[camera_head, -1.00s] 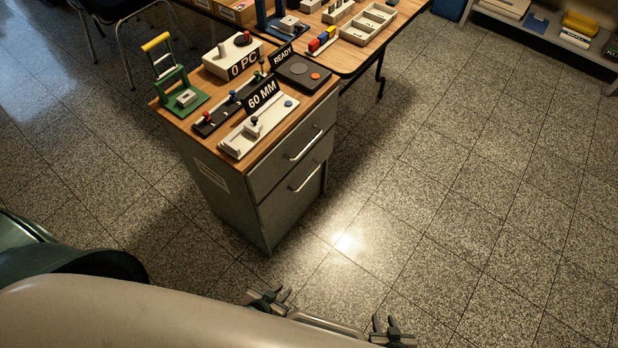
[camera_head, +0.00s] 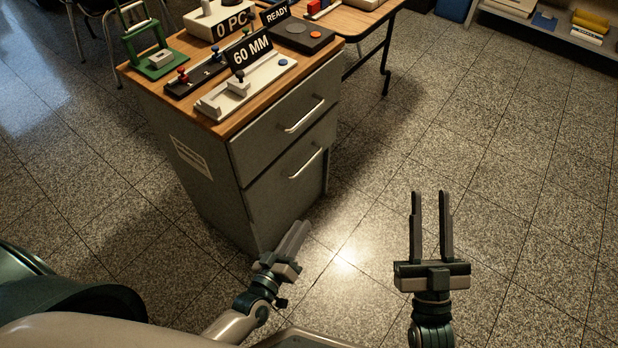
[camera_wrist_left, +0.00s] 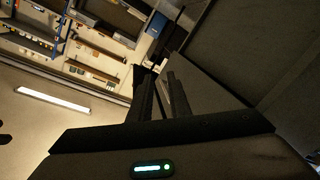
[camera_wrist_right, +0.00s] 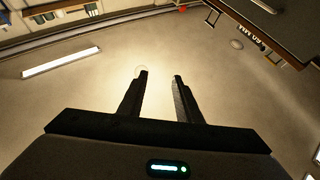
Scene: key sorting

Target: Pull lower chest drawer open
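The grey chest (camera_head: 195,180) stands left of centre in the head view. Its lower drawer (camera_head: 265,215) is closed flush and has a silver bar handle (camera_head: 306,163). The upper drawer (camera_head: 265,137) above it is also closed. My left gripper (camera_head: 301,228) is in front of and below the lower handle, apart from it, fingers angled up and right. The left wrist view shows its fingers (camera_wrist_left: 156,75) with a narrow gap, beside a large dark panel. My right gripper (camera_head: 431,195) is open and empty over the floor, right of the chest; it also shows in the right wrist view (camera_wrist_right: 161,78).
A wooden table (camera_head: 345,20) with dark legs stands behind. The floor right of the chest is clear.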

